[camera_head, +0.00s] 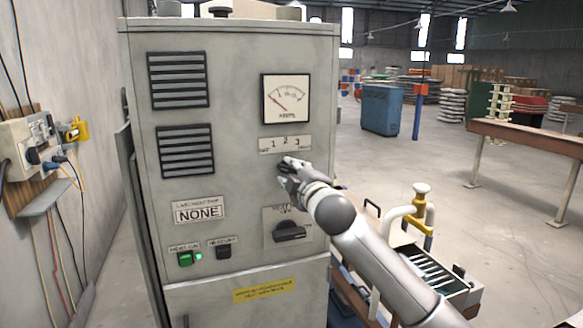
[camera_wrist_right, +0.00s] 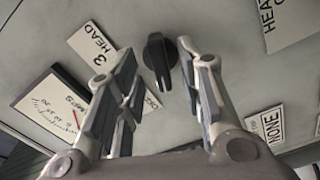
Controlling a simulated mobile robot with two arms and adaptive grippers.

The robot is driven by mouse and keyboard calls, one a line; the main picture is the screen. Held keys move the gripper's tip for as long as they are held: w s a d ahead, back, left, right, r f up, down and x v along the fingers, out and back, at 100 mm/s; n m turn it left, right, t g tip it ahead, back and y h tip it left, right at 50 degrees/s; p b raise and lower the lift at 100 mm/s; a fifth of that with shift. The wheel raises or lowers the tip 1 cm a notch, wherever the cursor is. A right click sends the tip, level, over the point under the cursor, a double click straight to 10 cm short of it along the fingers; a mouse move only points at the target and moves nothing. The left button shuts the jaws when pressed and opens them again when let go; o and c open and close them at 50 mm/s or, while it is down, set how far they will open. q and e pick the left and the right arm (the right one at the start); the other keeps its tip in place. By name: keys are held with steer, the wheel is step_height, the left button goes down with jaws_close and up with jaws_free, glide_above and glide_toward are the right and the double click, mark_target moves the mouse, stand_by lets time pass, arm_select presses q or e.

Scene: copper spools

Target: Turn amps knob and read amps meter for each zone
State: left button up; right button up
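The amps meter (camera_head: 286,98) is a white square dial on the upper right of a grey cabinet; its red needle points to the upper left, near the low end. Its face also shows, tilted, in the right wrist view (camera_wrist_right: 50,105). Below it is a plate marked 1 2 3 (camera_head: 285,144). My right gripper (camera_head: 287,166) is at the panel just under this plate and hides the knob there. In the right wrist view, the black knob (camera_wrist_right: 156,60) shows between the open fingers (camera_wrist_right: 158,56), which appear not to touch it. My left gripper is out of view.
A second black knob (camera_head: 290,233) sits lower on the cabinet (camera_head: 230,120). A lit green switch (camera_head: 185,259) and a dark switch (camera_head: 223,250) are at lower left. A NONE label (camera_head: 199,212) is above them. A wall box (camera_head: 30,145) with cables stands left.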

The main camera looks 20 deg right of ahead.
steer(key=shift+w, duration=0.55)
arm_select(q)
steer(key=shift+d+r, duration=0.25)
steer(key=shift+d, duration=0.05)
arm_select(e)
jaws_close()
